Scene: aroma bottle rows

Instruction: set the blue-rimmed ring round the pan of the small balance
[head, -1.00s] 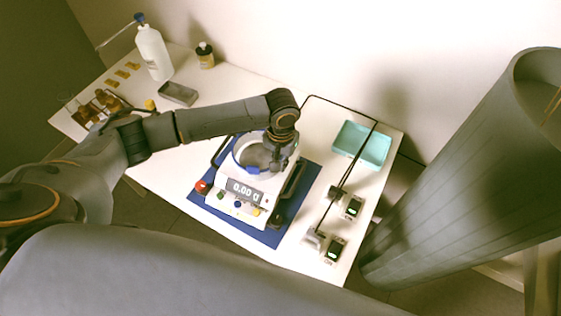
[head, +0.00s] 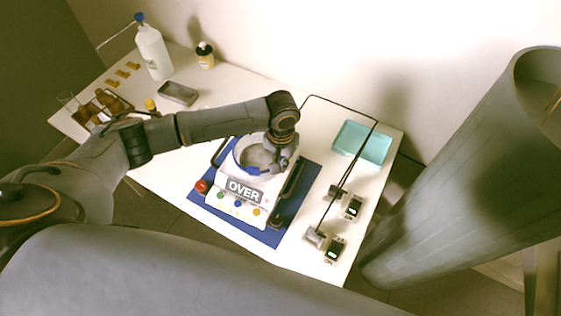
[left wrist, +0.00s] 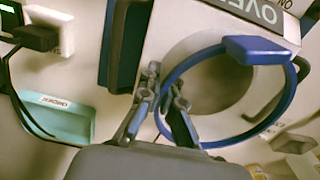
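The small balance (head: 236,205) stands on a blue mat (head: 270,236); its display reads OVER. Its grey round pan (head: 258,157) also shows in the left wrist view (left wrist: 215,85). The blue-rimmed ring (left wrist: 285,108), with a blue block (left wrist: 258,48) on its rim, lies over the pan area. In the left wrist view it looks off-centre to the pan; whether it rests level cannot be told. My left gripper (left wrist: 166,82) has its fingertips close together on either side of the ring's rim, at the pan's right side in the head view. My right gripper is not in view.
A turquoise tray (head: 362,143) lies right of the balance.

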